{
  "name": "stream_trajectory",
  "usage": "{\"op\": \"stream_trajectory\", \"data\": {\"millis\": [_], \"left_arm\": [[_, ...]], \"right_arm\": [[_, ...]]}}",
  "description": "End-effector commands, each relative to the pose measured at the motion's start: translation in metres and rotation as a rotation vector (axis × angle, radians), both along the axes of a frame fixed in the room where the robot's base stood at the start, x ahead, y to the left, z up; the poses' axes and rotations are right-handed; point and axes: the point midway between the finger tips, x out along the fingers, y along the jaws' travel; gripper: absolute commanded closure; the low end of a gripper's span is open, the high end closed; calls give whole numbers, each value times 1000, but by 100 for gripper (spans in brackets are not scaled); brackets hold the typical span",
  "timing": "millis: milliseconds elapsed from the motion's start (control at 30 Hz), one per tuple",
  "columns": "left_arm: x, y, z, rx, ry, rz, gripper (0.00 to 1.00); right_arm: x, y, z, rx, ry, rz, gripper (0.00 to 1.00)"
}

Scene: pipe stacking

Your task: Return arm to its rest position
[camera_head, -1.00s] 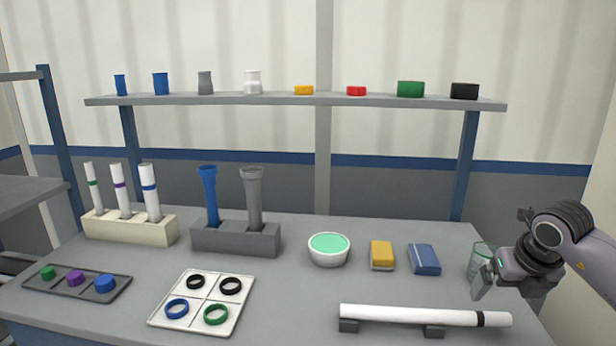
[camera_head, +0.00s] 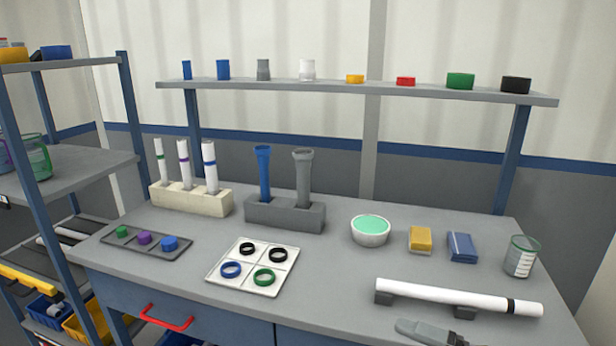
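The tip of my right gripper (camera_head: 428,331) shows at the bottom edge of the head view, in front of the white pipe. Only a grey finger and a bit of dark body are in the picture. The rest of the arm is cut off, and I cannot tell whether the fingers are apart. Nothing is seen held in it. The white pipe (camera_head: 445,295) with a black band lies on two dark supports. The glass beaker (camera_head: 521,257) stands at the bench's right end, clear of the gripper. My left gripper is out of view.
On the bench (camera_head: 340,265) are a pipe rack (camera_head: 190,200), a grey holder (camera_head: 284,214), a cap tray (camera_head: 130,243), a ring tray (camera_head: 253,262), a green-filled bowl (camera_head: 370,231) and two sponges. A shelf unit (camera_head: 62,184) stands left. An upper shelf (camera_head: 360,90) holds several fittings.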

Motion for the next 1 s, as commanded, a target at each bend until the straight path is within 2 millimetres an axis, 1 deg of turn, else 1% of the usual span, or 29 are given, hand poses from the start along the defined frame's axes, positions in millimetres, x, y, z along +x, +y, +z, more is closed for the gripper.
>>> {"op": "stream_trajectory", "data": {"millis": [33,100,167,267,333,367,400,467,500,600,700,800,1000], "left_arm": [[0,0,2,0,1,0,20],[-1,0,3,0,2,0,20],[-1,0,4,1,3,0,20],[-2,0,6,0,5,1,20],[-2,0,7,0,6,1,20],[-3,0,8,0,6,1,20],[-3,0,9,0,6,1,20],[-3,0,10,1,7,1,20],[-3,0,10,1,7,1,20],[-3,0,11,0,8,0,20],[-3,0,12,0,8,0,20],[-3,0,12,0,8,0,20],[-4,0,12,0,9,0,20]], "right_arm": [[-3,0,-1,120,59,-75,1],[-3,-6,-6,270,144,-192,1],[-4,-15,-16,386,233,-300,1],[-12,-32,-44,551,407,-489,1],[-23,-43,-72,647,550,-624,1],[-30,-47,-85,683,616,-680,1],[-41,-51,-103,725,705,-751,1],[-59,-54,-130,776,838,-849,1],[-73,-55,-146,802,923,-906,1],[-104,-52,-177,845,1105,-1014,1],[-127,-47,-196,869,1228,-1074,1],[-139,-44,-204,878,1290,-1101,1],[-141,-43,-206,879,1303,-1105,1]]}}
